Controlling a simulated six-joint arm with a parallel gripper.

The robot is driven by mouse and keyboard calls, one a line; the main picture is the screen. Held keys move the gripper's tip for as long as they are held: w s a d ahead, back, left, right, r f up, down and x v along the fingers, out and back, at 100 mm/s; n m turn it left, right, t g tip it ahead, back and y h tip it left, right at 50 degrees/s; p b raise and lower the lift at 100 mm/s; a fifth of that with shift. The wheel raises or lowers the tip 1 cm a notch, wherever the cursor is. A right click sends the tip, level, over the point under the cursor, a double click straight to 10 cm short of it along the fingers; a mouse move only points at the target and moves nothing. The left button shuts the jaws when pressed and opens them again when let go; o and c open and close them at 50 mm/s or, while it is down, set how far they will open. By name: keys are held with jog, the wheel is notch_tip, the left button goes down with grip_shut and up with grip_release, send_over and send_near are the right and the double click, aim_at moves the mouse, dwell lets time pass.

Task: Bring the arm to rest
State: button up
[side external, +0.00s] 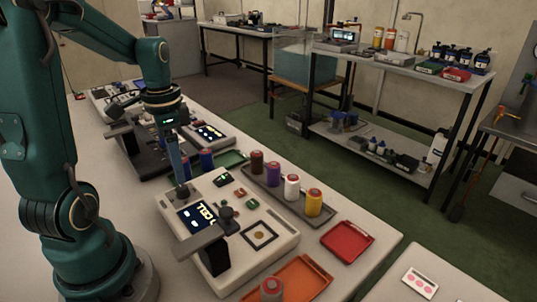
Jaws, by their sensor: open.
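My gripper (177,165) hangs from my green arm, pointing down over the left back part of a cream-coloured machine (270,262) with a lit display. Its jaws are open, but the fingertips are small and partly merge with what is behind them. I cannot tell whether they touch anything.
A dark tray (274,196) holds dark, white and yellow cylinders behind the machine. A red tray (347,242) lies at right. A second machine (212,133) stands farther back.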

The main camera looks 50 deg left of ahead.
jog(key=shift+w+d+r, duration=0.15)
jog(key=shift+d, duration=0.05)
jog(key=s+d+r+n+t, duration=0.1)
jog(key=d+r+t, duration=0.1)
jog(key=d, duration=0.5)
jog(key=s+d+r+n+t, duration=0.1)
jog(key=s+d+r+t, duration=0.1)
jog(key=d, duration=0.6)
jog(key=shift+s+r+t, duration=0.25)
jog(key=shift+r+t, duration=0.55)
jog(key=shift+r, duration=0.05)
